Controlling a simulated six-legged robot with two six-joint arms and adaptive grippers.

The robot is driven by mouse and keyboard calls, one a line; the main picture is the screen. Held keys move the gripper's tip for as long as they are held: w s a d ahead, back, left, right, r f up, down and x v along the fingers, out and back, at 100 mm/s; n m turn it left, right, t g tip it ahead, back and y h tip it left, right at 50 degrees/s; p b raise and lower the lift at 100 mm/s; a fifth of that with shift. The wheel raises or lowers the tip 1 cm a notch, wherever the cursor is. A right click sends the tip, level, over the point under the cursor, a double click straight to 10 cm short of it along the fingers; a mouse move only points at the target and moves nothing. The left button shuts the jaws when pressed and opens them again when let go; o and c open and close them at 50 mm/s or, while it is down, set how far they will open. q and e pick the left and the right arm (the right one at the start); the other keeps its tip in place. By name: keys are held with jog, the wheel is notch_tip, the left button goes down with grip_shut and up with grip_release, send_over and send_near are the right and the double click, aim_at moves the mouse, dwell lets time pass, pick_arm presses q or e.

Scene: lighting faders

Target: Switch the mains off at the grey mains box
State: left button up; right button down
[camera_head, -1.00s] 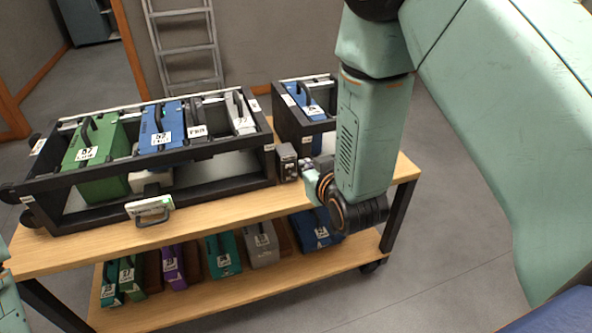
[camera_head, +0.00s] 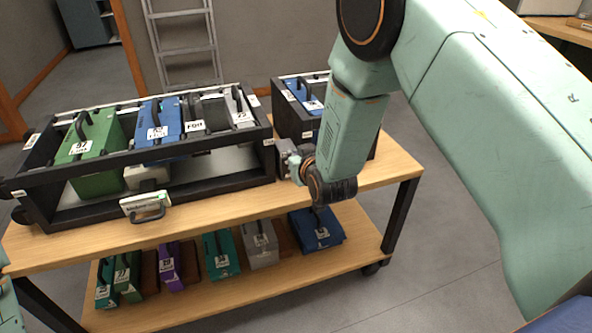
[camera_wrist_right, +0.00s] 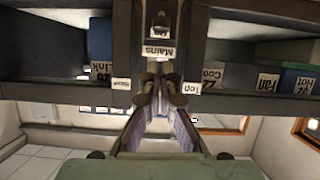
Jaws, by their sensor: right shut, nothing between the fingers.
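The grey mains box (camera_head: 283,147) stands on the cart's top shelf, in the gap between the long rack and the small rack. In the right wrist view the mains box (camera_wrist_right: 173,25) is at the top middle, with a white "Mains" label and a smaller tag above it. A small dark part shows by that tag; I cannot tell how its switch is set. My right gripper (camera_head: 297,165) is at the box's right front and covers part of it. In the wrist view its fingers (camera_wrist_right: 160,73) are shut and empty, just below the label; contact is unclear.
The long black rack (camera_head: 225,181) holds green, blue, dark and grey units. The small rack (camera_head: 289,120) stands close on the right. Several units fill the lower shelf (camera_head: 185,290). The top shelf's right end is clear.

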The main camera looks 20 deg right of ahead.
jog(key=shift+s+f+b, duration=0.25)
jog(key=shift+f+b, duration=0.05)
jog(key=shift+f, duration=1)
pick_arm(q)
jog(key=shift+f, duration=0.5)
jog(key=shift+f, duration=0.15)
pick_arm(e)
jog(key=shift+f, duration=0.1)
pick_arm(q)
jog(key=shift+s+f+b, duration=0.25)
jog(key=shift+s+b, duration=0.15)
pick_arm(e)
jog(key=shift+s, duration=0.2)
